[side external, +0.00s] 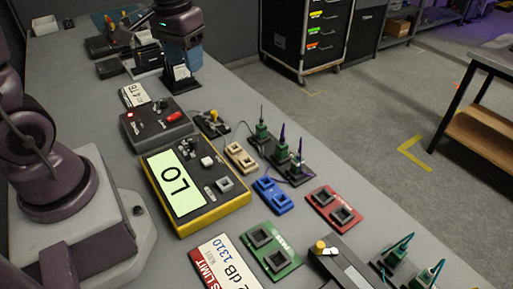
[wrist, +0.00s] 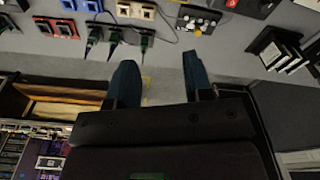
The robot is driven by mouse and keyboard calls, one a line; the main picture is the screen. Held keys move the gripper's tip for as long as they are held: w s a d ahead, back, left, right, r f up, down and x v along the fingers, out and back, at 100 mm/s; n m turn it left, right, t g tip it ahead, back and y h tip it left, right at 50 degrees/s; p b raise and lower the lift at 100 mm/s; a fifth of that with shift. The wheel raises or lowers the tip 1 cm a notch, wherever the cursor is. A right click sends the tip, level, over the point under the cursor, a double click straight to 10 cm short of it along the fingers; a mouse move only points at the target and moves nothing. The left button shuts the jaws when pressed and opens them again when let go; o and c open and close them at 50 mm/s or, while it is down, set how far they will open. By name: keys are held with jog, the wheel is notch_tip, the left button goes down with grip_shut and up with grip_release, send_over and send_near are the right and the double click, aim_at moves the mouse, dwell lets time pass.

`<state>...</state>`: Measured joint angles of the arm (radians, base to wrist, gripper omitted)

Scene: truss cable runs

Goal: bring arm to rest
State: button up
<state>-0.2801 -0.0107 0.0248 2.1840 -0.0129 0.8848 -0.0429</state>
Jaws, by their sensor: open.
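My gripper (side external: 182,62) is over the far part of the grey bench in the side external view, pointing down beside a black holder with white cards (side external: 148,60). In the wrist view my gripper (wrist: 158,78) shows two dark blue fingers spread apart. Only floor shows between them, so it is empty. The fingertips are partly hard to make out in the side external view.
The bench holds a yellow meter reading "LO" (side external: 222,196), a dark switch box (side external: 158,124), and blue (side external: 272,195), red (side external: 333,209) and green (side external: 270,247) socket blocks. Green plugs with cables (side external: 281,150) stand near the right edge. Floor lies beyond it.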

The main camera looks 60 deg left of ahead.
jog(key=s+d+r+m+t, duration=0.4)
jog(key=s+d+r, duration=0.4)
jog(key=s+d, duration=0.1)
jog(key=shift+t, duration=0.3)
